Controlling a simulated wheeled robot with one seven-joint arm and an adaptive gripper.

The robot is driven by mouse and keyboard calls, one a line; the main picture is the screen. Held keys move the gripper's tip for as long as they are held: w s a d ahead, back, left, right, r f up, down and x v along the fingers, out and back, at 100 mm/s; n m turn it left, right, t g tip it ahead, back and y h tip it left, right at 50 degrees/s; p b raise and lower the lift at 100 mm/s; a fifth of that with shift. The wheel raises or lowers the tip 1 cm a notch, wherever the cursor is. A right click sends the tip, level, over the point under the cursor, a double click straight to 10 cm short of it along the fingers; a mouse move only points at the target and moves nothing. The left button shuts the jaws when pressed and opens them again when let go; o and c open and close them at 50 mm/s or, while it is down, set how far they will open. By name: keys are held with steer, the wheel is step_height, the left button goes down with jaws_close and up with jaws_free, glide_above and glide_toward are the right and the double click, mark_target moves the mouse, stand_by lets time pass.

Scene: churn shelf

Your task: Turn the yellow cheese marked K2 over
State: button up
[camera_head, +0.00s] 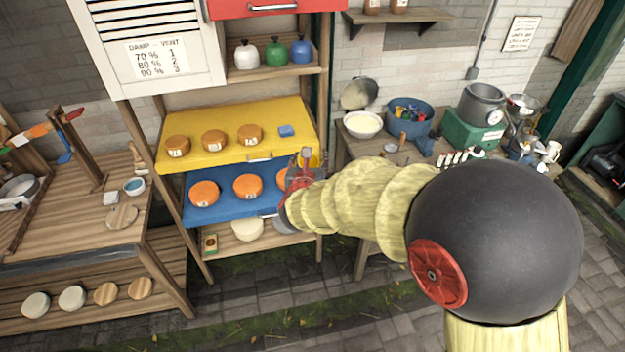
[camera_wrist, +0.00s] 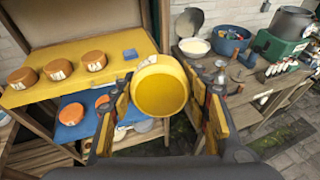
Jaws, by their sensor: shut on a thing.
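A round yellow cheese (camera_wrist: 161,93) is held between the two fingers of my gripper (camera_wrist: 160,86) in the wrist view. It is tilted, with a plain flat face toward the wrist camera; a pale patch shows at its upper rim, and I cannot read a mark on it. In the head view my gripper (camera_head: 300,172) is at the right end of the shelf rack, and only a small yellow part of the cheese (camera_head: 315,160) shows behind it. The cheese is clear of the yellow shelf (camera_head: 190,155), off its right end.
Three orange-brown cheeses and a blue block (camera_head: 286,131) are on the yellow shelf. The blue shelf (camera_head: 230,211) below holds orange cheeses, its right end partly hidden by my arm. A bench at right holds a white bowl (camera_head: 362,124), a blue tub (camera_head: 411,119) and a green scale (camera_head: 470,135).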

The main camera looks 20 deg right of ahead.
step_height(320, 180, up, 12)
steer(key=w+d+m+g+h+p, duration=0.2)
steer(key=p, duration=0.2)
step_height(320, 180, up, 13)
steer(key=m+g+h+p, duration=0.2)
steer(key=m+g+p, duration=0.2)
steer(key=p, duration=0.1)
glide_above(317, 148)
steer(key=d, duration=0.4)
steer(key=s+d+r+m+g+p, duration=0.3)
steer(key=s+r+m+g+p, duration=0.15)
steer(key=r, duration=0.35)
steer(key=s+d+r+m+g+p, duration=0.3)
steer(key=s+r+m+g, duration=0.15)
steer(key=r, duration=0.35)
steer(key=s+a+r+m+g+y+p, duration=0.3)
steer(key=s+a+r+m+y+p, duration=0.15)
steer(key=s+a+m, duration=0.2)
steer(key=s+a+r+m+t+y, duration=0.1)
steer(key=s+a+t+y, duration=0.1)
steer(key=s+a, duration=0.3)
steer(key=s+a+r+m+t+y+p, duration=0.1)
steer(key=s+a, duration=0.3)
steer(key=a, duration=0.8)
steer(key=shift+s+r+t+y, duration=0.4)
steer(key=shift+r+t+y, duration=0.15)
steer(key=shift+t, duration=0.15)
